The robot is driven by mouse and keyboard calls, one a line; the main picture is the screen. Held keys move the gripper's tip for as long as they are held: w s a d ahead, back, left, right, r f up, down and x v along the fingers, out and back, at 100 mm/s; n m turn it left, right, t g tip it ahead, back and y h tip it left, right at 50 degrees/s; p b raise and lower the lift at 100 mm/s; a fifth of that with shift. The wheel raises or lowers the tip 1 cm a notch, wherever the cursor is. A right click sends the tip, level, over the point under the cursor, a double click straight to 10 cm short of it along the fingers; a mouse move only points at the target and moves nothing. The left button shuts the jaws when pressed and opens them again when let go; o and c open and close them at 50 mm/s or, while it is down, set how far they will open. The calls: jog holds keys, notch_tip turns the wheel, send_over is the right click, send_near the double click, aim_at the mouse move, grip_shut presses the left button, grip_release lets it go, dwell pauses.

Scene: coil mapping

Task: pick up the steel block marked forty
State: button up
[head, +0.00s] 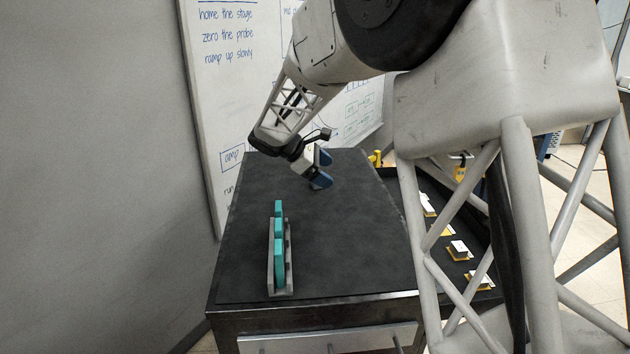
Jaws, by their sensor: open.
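My gripper (322,170) has blue fingertips and is open over the far part of the black bench top (352,245). I see nothing between its fingers. I cannot make out a steel block marked forty. No number is readable on any object on the bench or at its right. My arm and its supports hide part of the right side, and the gripper may hide what lies behind it.
A grey rack (271,290) holding teal pieces (279,250) stands on the bench's left half. Small white-and-yellow items (459,249) lie in a dark area to the right, partly behind my supports. A whiteboard (215,110) stands behind. The bench's middle is clear.

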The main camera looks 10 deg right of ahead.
aim_at(312, 186)
jog(key=w+a+f+n+h, duration=0.1)
jog(key=w+a+f, duration=0.1)
jog(key=w+a, duration=0.1)
jog(key=w+a+f+n+t+h, duration=0.1)
jog(key=w+a+f+n, duration=0.1)
jog(key=w, duration=0.4)
jog(key=w+a+f+n+h, duration=0.1)
jog(key=w+a+f, duration=0.2)
jog(key=w+a, duration=0.1)
jog(key=shift+w+a+f+n+t, duration=0.1)
jog(key=shift+w+f+n+t, duration=0.05)
jog(key=shift+f+n+t, duration=0.2)
jog(key=shift+x, duration=1.35)
jog(key=shift+r, duration=0.1)
jog(key=shift+x, duration=2.65)
jog(key=shift+r, duration=0.1)
jog(key=c, duration=1.1)
